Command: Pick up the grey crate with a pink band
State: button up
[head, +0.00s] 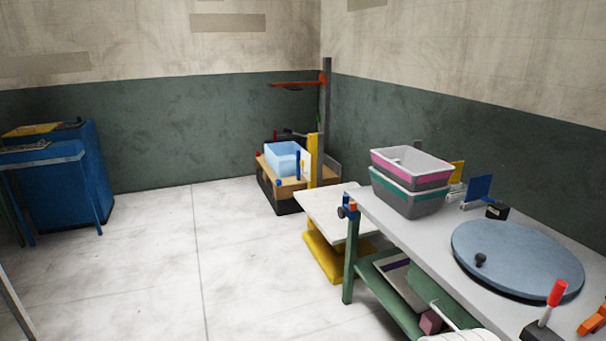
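The grey crate with a pink band (425,180) is on the right side of the head view. It sits upright, stacked on a second grey crate with a teal band (408,203). The lower crate stands on the far left end of a grey workbench (395,228). The pink-banded crate's open top faces up, and the part of its inside that shows looks empty. Its far outer sides are hidden. My gripper is not in view.
A round blue-grey disc (515,258) lies on the bench right of the crates. A blue plate (479,187) and small black box (497,211) stand between. A low white-topped yellow stand (325,210) adjoins the bench. The floor (190,260) left of it is clear.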

aim_at(415, 170)
jog(key=i, duration=1.5)
jog(key=i+j+z, duration=0.15)
jog(key=i+z, duration=0.3)
jog(key=i, duration=0.15)
jog(key=i+j+z, duration=0.3)
jog(key=i+z, duration=0.15)
jog(key=i+j+z, duration=0.45)
jog(key=i+j, duration=0.1)
jog(key=i, duration=0.05)
